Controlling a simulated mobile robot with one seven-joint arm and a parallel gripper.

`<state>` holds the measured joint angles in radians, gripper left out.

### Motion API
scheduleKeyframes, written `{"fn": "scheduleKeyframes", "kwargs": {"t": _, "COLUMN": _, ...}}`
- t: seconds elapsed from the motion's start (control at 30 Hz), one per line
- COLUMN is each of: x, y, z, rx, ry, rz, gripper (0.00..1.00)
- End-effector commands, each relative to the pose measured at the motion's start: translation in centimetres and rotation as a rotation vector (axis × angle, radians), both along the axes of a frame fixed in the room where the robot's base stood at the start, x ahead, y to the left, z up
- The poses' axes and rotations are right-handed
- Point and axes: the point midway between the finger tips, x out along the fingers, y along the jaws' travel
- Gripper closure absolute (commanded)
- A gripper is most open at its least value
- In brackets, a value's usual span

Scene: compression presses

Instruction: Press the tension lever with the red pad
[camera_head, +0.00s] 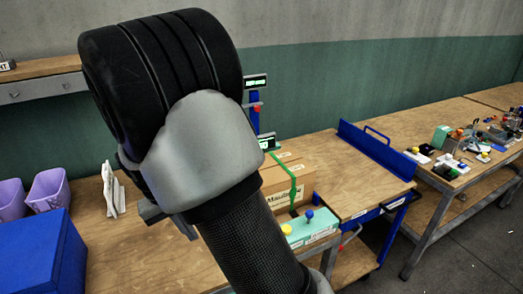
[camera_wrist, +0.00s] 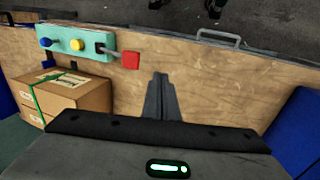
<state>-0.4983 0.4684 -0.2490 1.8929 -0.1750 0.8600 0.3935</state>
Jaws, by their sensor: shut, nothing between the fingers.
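A teal control box (camera_wrist: 91,39) lies at the upper left of the wrist view. It carries a blue knob (camera_wrist: 46,43), a yellow button (camera_wrist: 77,44) and a thin grey lever (camera_wrist: 110,53). The lever ends in a square red pad (camera_wrist: 131,60), just off the box's right end. My gripper (camera_wrist: 160,78) is shut and empty, to the right of and below the pad in that picture, apart from it. In the head view the teal box (camera_head: 312,232) shows partly behind my arm, which hides my fingertips; I cannot make out the lever there.
A cardboard carton (camera_wrist: 72,92) with a green strap stands beside the teal box. A blue bin (camera_head: 38,256) and purple cups (camera_head: 47,188) stand at the left of the wooden bench (camera_head: 145,255). Bare bench top (camera_wrist: 215,85) surrounds my fingers. A metal handle (camera_wrist: 218,38) sits at the bench edge.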

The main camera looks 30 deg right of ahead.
Motion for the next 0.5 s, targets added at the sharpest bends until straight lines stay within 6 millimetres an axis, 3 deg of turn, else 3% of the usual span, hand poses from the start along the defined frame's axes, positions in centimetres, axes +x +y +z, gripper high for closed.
{"fn": "scheduleKeyframes", "kwargs": {"t": 0.17, "x": 0.3, "y": -1.6, "z": 1.0, "rx": 0.039, "ry": 0.008, "rz": -0.015, "gripper": 1.00}}
{"fn": "scheduleKeyframes", "kwargs": {"t": 0.5, "x": 0.3, "y": -7.8, "z": 6.6, "rx": 0.211, "ry": 0.016, "rz": -0.017, "gripper": 1.00}}
